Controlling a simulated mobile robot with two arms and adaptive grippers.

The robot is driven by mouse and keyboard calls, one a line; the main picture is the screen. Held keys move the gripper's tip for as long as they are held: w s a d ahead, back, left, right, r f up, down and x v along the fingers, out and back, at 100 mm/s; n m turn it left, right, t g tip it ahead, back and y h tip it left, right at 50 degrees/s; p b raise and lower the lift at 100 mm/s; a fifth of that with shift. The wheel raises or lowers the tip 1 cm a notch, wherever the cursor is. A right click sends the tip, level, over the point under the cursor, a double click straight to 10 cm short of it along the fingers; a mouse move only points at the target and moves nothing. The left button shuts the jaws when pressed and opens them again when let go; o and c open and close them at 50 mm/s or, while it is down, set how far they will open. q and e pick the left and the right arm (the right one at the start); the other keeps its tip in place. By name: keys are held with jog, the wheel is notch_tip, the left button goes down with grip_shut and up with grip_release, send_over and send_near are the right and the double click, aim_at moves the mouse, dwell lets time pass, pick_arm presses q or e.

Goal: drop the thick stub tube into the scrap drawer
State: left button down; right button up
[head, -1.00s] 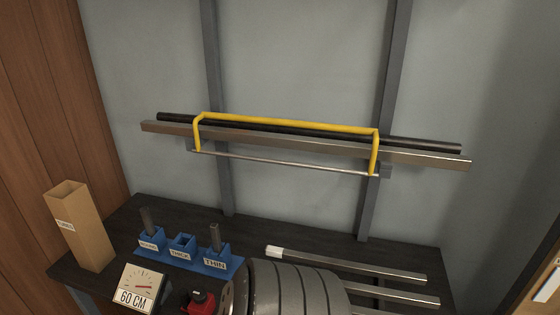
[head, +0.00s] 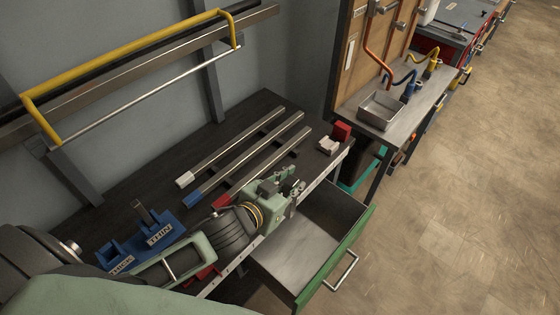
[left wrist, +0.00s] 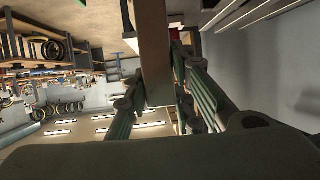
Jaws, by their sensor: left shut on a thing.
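My left gripper (head: 280,194) is above the table's front edge, at the back left edge of the open scrap drawer (head: 312,238). In the left wrist view its green fingers (left wrist: 155,98) are closed on a square, brownish-grey tube, the thick stub tube (left wrist: 153,45). In the head view the gripper mostly hides the tube. The drawer has a green front with a bar handle, and the inside that shows is bare grey metal. My right gripper is not in view.
A blue rack (head: 180,228) at the left has a stub in its THIN slot; its THICK slot looks empty. Three long tubes (head: 245,150) with coloured ends lie on the dark table behind the gripper. A bench with a metal tray (head: 381,110) stands right. The floor is clear.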

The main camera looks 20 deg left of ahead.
pick_arm(q)
jog(key=shift+w+a+f+m+h+p, duration=0.1)
jog(key=shift+w+f+m+h+p, duration=0.35)
jog(key=shift+w+f+p, duration=0.2)
notch_tip(320, 180, down, 7)
jog(key=w+b, duration=0.1)
jog(key=b, duration=0.4)
jog(key=shift+h+b, duration=0.35)
jog(key=shift+b, duration=0.05)
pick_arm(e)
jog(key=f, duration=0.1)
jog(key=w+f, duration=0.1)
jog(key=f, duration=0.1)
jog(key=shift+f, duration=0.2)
pick_arm(q)
jog(key=shift+f, duration=0.1)
